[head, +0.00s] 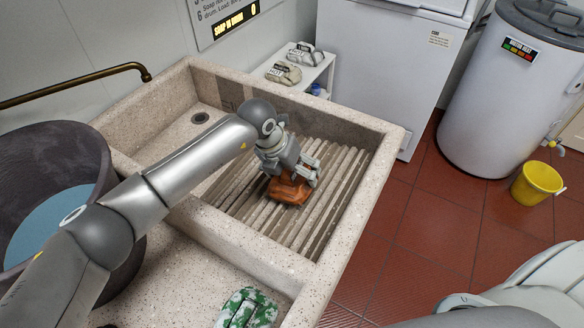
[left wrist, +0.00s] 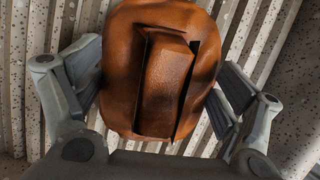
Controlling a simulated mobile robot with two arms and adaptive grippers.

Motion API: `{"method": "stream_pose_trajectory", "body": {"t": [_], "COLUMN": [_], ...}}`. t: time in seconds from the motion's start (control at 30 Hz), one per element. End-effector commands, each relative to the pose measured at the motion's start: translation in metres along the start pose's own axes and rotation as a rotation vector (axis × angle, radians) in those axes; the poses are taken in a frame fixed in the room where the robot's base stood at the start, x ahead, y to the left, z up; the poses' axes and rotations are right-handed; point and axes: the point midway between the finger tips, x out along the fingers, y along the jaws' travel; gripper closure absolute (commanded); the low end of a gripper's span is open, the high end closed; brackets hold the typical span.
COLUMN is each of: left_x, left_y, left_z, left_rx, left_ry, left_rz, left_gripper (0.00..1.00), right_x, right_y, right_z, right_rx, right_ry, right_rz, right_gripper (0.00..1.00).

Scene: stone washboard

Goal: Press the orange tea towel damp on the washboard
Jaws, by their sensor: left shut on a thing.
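The orange tea towel (head: 291,191) is a folded bundle on the ribbed washboard (head: 325,205) inside the stone sink. My left gripper (head: 294,172) reaches down from the left and is shut on the towel. In the left wrist view the towel (left wrist: 160,75) fills the middle, with a raised strip on top and a finger on either side. The ribs show around it. The towel's underside is hidden. My right gripper does not show.
The stone sink's rim (head: 352,262) surrounds the washboard. A dark tub (head: 75,160) with water stands at left. A green and white patterned thing (head: 248,308) lies at the front. A white shelf (head: 318,75), a white cabinet (head: 385,60) and a yellow bucket (head: 537,182) stand beyond.

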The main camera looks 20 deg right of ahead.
Motion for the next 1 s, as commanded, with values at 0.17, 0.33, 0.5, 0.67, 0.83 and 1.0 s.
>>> {"method": "stream_pose_trajectory", "body": {"t": [0.17,0.33,0.5,0.67,0.83,1.0], "left_x": [-0.001,-0.001,0.0,0.003,0.006,0.01], "left_y": [-0.001,-0.001,0.0,0.0,0.0,0.0], "left_z": [0.001,0.001,0.0,-0.001,-0.002,-0.003], "left_rx": [0.001,0.001,0.001,0.001,0.001,0.001], "left_ry": [-0.001,-0.001,-0.001,-0.001,-0.001,-0.001], "left_rz": [-0.001,-0.001,-0.001,-0.001,-0.001,-0.001], "left_gripper": [0.39,0.39,0.39,0.39,0.39,0.39], "right_x": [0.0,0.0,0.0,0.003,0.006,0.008], "right_y": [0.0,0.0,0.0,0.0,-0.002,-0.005], "right_z": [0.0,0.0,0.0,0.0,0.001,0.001], "right_rx": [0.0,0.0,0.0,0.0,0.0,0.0], "right_ry": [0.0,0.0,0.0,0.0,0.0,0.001], "right_rz": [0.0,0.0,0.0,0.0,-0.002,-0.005], "right_gripper": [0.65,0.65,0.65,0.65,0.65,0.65]}}
